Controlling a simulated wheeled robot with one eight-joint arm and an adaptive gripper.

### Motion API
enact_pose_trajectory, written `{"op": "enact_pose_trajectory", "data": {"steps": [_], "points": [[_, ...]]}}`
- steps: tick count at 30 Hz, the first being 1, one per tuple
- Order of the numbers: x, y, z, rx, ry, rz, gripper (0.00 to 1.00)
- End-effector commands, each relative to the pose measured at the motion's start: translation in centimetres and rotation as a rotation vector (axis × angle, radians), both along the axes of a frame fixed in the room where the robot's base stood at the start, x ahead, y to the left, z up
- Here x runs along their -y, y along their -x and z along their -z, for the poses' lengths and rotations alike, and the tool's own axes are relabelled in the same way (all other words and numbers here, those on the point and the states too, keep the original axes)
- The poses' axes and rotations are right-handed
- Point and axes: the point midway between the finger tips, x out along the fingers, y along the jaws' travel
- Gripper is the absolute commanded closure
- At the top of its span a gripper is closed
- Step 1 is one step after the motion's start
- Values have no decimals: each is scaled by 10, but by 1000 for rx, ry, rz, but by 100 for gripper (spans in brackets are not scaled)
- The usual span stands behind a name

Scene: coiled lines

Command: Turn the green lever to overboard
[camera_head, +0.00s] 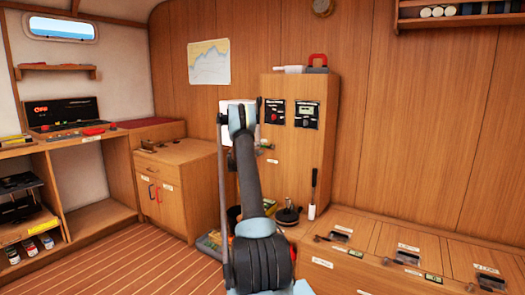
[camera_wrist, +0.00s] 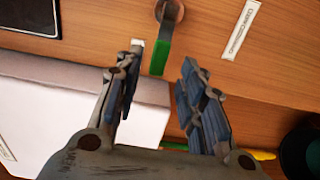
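The green lever (camera_wrist: 161,56) shows in the wrist view, hanging from a round metal pivot (camera_wrist: 170,11) on a wooden panel. Its free end points down in the picture, toward the space between my fingers. My gripper (camera_wrist: 160,68) is open, with one finger on each side of the lever's line. The lever's tip is near the fingertips, and I cannot tell whether they touch. A white label (camera_wrist: 240,29) with hard-to-read lettering lies right of the lever. In the head view my arm hides most of this area, and I cannot make out the lever clearly.
A white box-like thing (camera_wrist: 62,105) fills the lower left of the wrist view, close to my left finger. A dark round object (camera_wrist: 300,150) is at the lower right. In the head view a tall wooden cabinet (camera_head: 291,165) stands behind my arm, and low lockers (camera_head: 390,250) run right.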

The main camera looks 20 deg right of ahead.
Motion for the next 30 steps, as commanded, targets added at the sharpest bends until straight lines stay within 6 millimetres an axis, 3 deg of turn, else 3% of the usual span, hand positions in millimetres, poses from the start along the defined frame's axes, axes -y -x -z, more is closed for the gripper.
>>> {"op": "enact_pose_trajectory", "data": {"steps": [9, 23, 28, 30], "points": [[36, -28, 0, 0, 0, 1, 63], [44, -34, 0, 0, 0, 1, 63], [44, -34, 0, 0, 0, 1, 100], [44, -34, 0, 0, 0, 1, 100]]}}
